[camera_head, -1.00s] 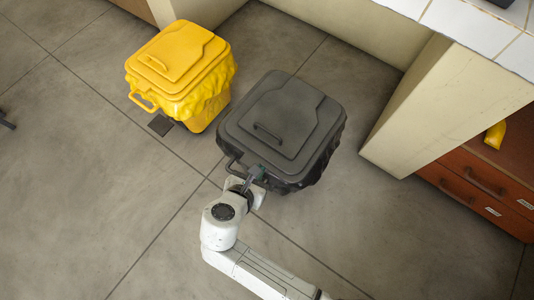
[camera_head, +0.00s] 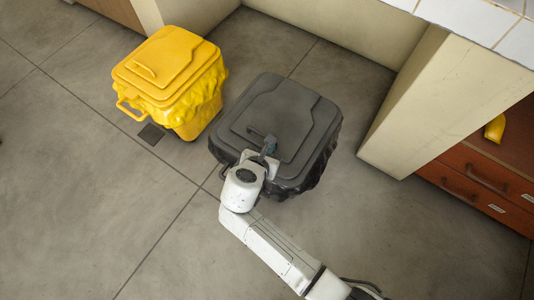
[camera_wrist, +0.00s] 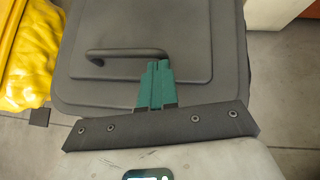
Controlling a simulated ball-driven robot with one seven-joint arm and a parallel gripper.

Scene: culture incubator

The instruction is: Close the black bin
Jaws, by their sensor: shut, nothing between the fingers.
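The black bin (camera_head: 292,110) stands on the floor near the centre of the head view. Its lid lies flat over the top, with a dark liner bag showing below the rim. My gripper (camera_head: 270,143) is over the front part of the lid, shut and empty. In the wrist view my green fingertips (camera_wrist: 159,66) are together, beside the right end of the lid's raised handle (camera_wrist: 125,53). The lid (camera_wrist: 200,30) fills most of that view. I cannot tell whether the fingertips touch the lid.
A yellow bin (camera_head: 172,70) with a closed lid and yellow liner stands to the left. A pale wall panel (camera_head: 425,90) and brown drawers (camera_head: 475,185) with a yellow object (camera_head: 495,129) are on the right. The floor (camera_head: 90,220) at the left front is clear.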

